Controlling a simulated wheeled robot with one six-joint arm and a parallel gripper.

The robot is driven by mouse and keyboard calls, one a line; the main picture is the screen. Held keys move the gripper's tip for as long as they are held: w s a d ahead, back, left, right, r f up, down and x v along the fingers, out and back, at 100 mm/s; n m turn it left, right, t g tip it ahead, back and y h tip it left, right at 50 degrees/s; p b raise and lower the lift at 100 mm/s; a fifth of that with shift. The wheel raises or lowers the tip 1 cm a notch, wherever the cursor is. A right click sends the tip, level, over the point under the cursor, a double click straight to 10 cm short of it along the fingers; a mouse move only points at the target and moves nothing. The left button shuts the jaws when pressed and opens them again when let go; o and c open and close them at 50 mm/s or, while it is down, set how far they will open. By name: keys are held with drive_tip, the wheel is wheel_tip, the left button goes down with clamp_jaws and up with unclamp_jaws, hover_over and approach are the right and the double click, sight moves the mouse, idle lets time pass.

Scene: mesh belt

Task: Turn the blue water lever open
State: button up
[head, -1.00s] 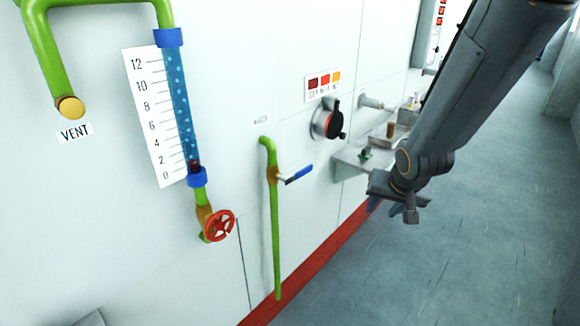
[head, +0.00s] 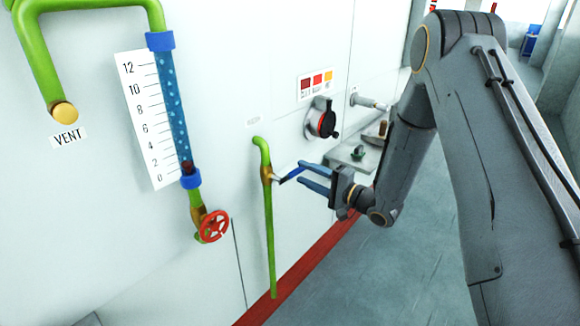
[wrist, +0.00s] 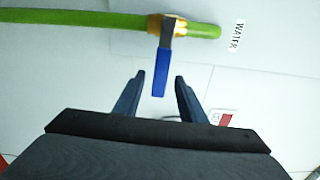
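The blue water lever (wrist: 161,72) sits on a brass valve (wrist: 155,24) of a green pipe (head: 269,230) on the white wall. In the wrist view the lever stands out crosswise to the pipe, its free end reaching between my fingertips. My gripper (wrist: 158,78) is open, with one finger on each side of the lever and a visible gap to both. In the head view my gripper (head: 298,174) reaches the lever from the right, and its blue fingers hide most of the handle.
A red handwheel (head: 213,226) and a scaled blue tube (head: 174,110) are on the wall to the left. A black rotary knob (head: 326,124) and a small shelf (head: 350,158) with objects are behind my gripper. The floor to the right is clear.

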drive_tip(key=p+x, duration=0.2)
drive_tip(key=x, duration=0.5)
clamp_jaws()
